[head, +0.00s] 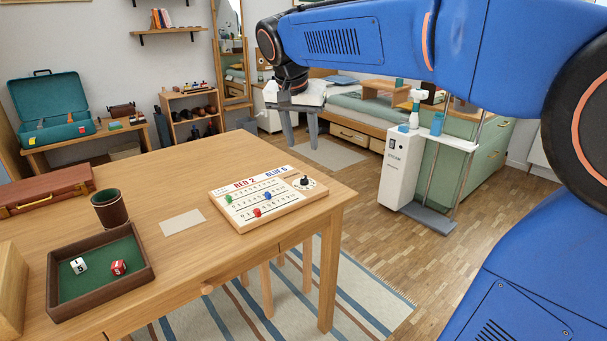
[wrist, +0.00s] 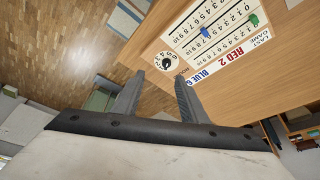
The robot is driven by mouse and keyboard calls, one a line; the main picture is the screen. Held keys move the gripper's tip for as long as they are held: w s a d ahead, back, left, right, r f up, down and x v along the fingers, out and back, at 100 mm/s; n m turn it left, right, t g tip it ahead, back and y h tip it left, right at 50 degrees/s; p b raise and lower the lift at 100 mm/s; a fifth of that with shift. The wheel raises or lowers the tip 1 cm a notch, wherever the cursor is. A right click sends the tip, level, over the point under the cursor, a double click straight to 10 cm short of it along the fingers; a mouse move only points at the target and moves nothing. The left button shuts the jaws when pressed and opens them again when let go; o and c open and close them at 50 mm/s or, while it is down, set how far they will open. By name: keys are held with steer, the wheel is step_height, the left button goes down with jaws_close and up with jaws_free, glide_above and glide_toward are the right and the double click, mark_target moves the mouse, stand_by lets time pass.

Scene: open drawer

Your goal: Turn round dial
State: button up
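The round dial (head: 305,183) is a small white disc with numbers and a black knob, set at the right end of a wooden scoreboard (head: 240,219) on the table. In the wrist view the dial (wrist: 166,62) lies just past the fingertips, between them in the picture. My gripper (head: 302,146) hangs fingers down in the head view, beyond the table's far right corner. Its two grey fingers (wrist: 160,76) are apart with nothing between them. The gripper is not touching the dial. Nothing hides the dial.
The scoreboard has red, blue and green pegs. A paper card (head: 182,222), a dice tray (head: 60,303), a brown cup (head: 110,210) and a brown case (head: 45,192) stand left on the table (head: 160,170). A white steam unit (head: 402,170) stands on the floor at the right.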

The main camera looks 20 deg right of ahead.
steer(key=w+a+r, duration=0.1)
steer(key=w, duration=0.2)
glide_toward(304, 177)
steer(key=shift+m, duration=0.4)
steer(key=x, duration=0.8)
steer(key=shift+w+d+f, duration=0.1)
steer(key=shift+w+f, duration=0.05)
jaws_close()
